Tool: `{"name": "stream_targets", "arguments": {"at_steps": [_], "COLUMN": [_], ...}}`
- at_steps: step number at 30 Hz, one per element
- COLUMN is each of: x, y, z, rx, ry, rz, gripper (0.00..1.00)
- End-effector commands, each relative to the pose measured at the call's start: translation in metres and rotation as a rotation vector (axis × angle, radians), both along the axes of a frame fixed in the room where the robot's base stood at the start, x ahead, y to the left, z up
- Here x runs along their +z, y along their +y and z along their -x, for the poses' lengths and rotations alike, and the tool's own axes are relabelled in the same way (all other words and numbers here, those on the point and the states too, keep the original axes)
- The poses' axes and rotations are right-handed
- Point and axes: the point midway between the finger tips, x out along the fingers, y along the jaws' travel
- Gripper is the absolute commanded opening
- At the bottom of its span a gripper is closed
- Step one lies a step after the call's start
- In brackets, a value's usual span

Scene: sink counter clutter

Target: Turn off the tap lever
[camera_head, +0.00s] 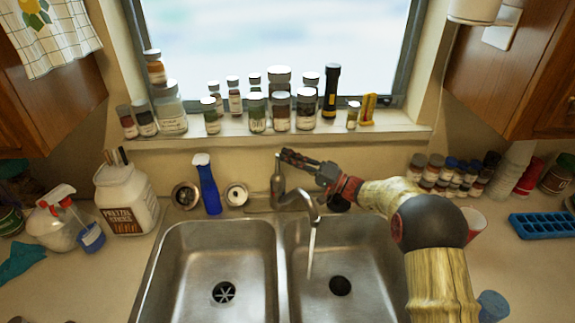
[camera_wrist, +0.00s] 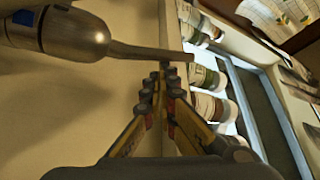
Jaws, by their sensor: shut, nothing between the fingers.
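The metal tap (camera_head: 278,185) stands behind the divider of the double sink. Its spout (camera_head: 303,196) curves out over the right basin, and a thin stream of water (camera_head: 311,245) falls from it. In the wrist view the tap body (camera_wrist: 75,32) lies at the upper left, and its thin lever (camera_wrist: 150,52) points right, across the front of my fingertips. My gripper (camera_head: 288,155) is shut and empty, reaching in from the right at the tap's top. The wrist view shows the fingertips (camera_wrist: 166,78) beside the lever's end; whether they touch it I cannot tell.
Several spice jars (camera_head: 450,175) and a red cup (camera_head: 474,222) stand on the right counter. Both basins look empty.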

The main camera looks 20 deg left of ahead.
Motion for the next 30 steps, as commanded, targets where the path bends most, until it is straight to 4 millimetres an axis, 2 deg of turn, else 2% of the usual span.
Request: {"name": "stream_targets", "arguments": {"at_steps": [1,16,30], "x": [-0.006,-0.008,-0.003], "y": [-0.001,-0.009,-0.012], "z": [0.002,0.017,0.023], "rx": [0.000,0.001,0.000], "ry": [-0.015,-0.159,-0.236], "rz": [-0.009,-0.086,-0.129], "gripper": [0.00,0.00,0.00]}}
